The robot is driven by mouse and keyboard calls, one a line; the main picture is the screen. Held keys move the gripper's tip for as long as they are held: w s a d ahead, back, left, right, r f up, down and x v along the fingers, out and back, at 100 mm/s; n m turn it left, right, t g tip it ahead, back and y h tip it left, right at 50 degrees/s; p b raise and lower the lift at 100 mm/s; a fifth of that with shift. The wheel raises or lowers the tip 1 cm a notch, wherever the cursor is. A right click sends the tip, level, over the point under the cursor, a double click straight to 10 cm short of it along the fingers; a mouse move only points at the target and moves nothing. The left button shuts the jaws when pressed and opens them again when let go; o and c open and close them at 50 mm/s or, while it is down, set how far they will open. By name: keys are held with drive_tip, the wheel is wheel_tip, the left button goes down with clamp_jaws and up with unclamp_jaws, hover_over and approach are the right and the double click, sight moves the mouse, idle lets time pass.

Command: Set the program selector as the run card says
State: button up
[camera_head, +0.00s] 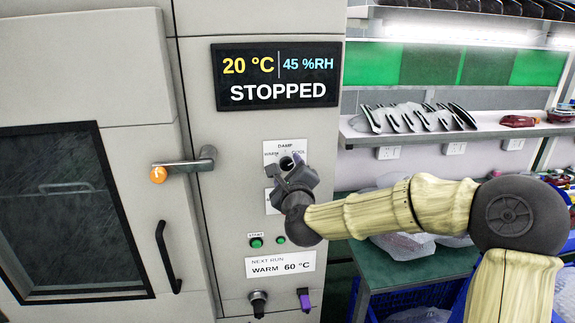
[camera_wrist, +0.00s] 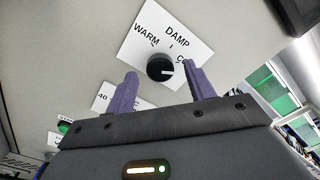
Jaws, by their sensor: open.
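The program selector is a round black knob (camera_wrist: 160,69) on a white plate marked WARM, DAMP and a word starting CO, partly hidden by a finger. The knob's white mark points right, roughly toward the COOL side. The run card (camera_head: 281,265) reads NEXT RUN, WARM 60 °C. My gripper (camera_wrist: 161,80) is open, its two purple fingers on either side of the knob in the picture; I cannot tell whether they touch it. In the head view my gripper (camera_head: 290,172) hides most of the knob.
The display (camera_head: 276,76) reads 20 °C, 45 %RH, STOPPED. Below the gripper are a green START button (camera_head: 256,242), a black knob (camera_head: 258,302) and a purple-handled switch (camera_head: 304,300). A door handle (camera_head: 185,165) juts out at left. A second plate (camera_wrist: 112,98) is partly hidden.

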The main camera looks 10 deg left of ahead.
drive_tip(key=shift+x, duration=0.85)
drive_tip(key=c, duration=1)
